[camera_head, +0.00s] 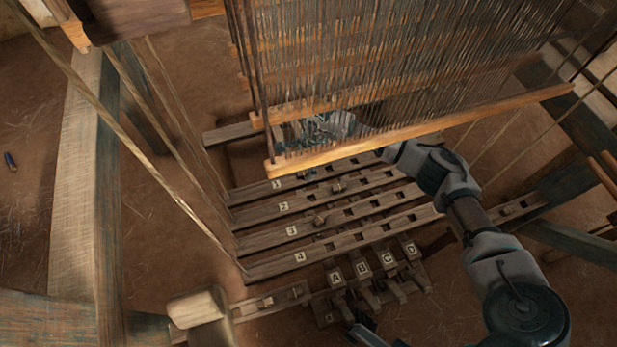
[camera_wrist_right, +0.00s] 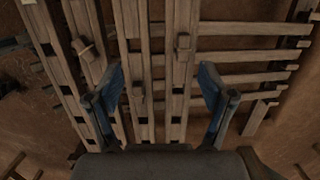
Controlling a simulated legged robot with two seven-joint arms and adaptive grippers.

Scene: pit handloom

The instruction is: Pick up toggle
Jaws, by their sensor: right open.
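Small wooden toggles sit in the slotted numbered bars; the head view shows one on bar 2 (camera_head: 339,186) and one on bar 3 (camera_head: 320,220). In the right wrist view, one toggle (camera_wrist_right: 183,43) stands ahead between my fingers' lines, another (camera_wrist_right: 84,48) is at the left, and a smaller block (camera_wrist_right: 138,97) lies between the fingers in the picture. My right gripper (camera_wrist_right: 161,82) is open with nothing held, its blue fingers spread above the bars. In the head view it is mostly hidden behind the heddle frame.
The heddle frame's lower wooden bar (camera_head: 420,130) and its hanging cords are close around my right arm. Pedals lettered A to D (camera_head: 362,270) lie below the numbered bars. Slanting ropes (camera_head: 130,130) and a thick post (camera_head: 75,190) stand at the left.

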